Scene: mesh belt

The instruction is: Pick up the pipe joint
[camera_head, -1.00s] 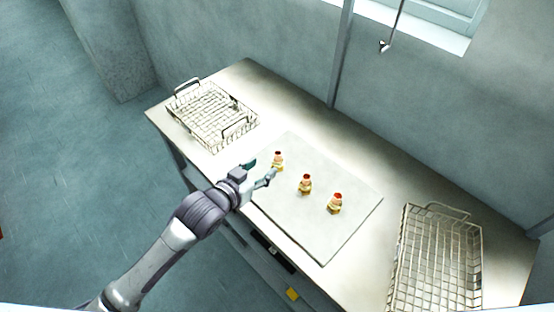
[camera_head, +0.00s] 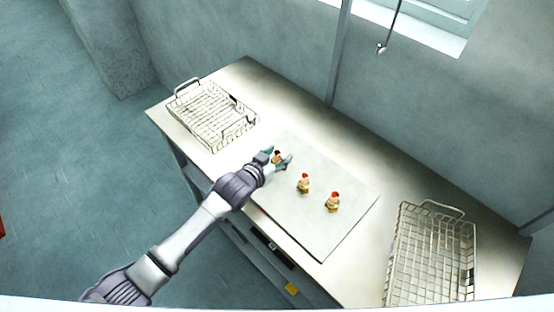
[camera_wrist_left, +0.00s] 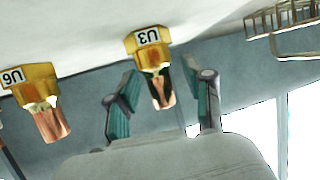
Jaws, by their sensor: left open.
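Three pipe joints with gold bases and reddish tops stand upright in a row on the pale board (camera_head: 325,243). The far-left pipe joint (camera_head: 277,155) is partly hidden by my left gripper (camera_head: 279,158). The middle joint (camera_head: 304,184) and the nearer right joint (camera_head: 333,202) stand clear. In the left wrist view, which is upside down, the joint labelled U3 (camera_wrist_left: 148,48) lies between the open fingers of my left gripper (camera_wrist_left: 161,76), with gaps on both sides. A joint labelled U6 (camera_wrist_left: 36,88) is to its left there. My right gripper is not in view.
A wire basket (camera_head: 172,97) stands at the table's far left end. Another wire basket (camera_head: 397,250) stands at the right end. The table (camera_head: 345,160) is bare behind the board. A wall runs along its back edge.

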